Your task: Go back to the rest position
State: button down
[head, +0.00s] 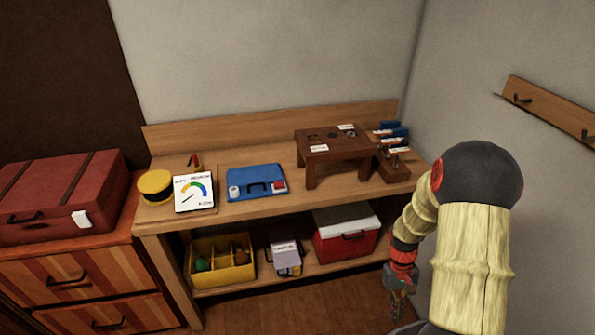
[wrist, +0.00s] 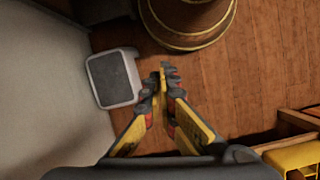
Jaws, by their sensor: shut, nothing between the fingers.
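My gripper (head: 398,281) hangs low at the right end of the wooden workbench (head: 160,226), in front of the grey wall. In the wrist view its two yellow and dark fingers (wrist: 164,84) meet at the tips, with nothing between them, and point at the wooden floor. My arm is bent, with its pale upper section large at the right of the head view.
The bench holds a blue case (head: 255,181), a gauge card (head: 194,193) and a small brown stand (head: 334,146). A red suitcase (head: 50,205) sits left. A wall rack (head: 550,107) hangs right.

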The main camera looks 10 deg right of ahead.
jog(key=s+a+r+t, duration=0.2)
jog(key=a+r, duration=0.4)
jog(key=r, duration=0.5)
jog(key=s+a+r+n+t, duration=0.1)
jog(key=s+a+r+t, duration=0.1)
jog(key=a+r+t, duration=0.2)
jog(key=s+a+r+t, duration=0.3)
jog(key=a+r, duration=0.7)
jog(key=r, duration=1)
jog(key=shift+r+n+t, duration=0.2)
jog(key=shift+n+t, duration=0.1)
jog(key=shift+n, duration=0.1)
jog(key=c, duration=2.5)
grip_release()
jog(key=shift+a+r, duration=0.15)
jog(key=shift+a, duration=0.2)
jog(key=shift+c, duration=0.2)
jog(key=o, duration=0.5)
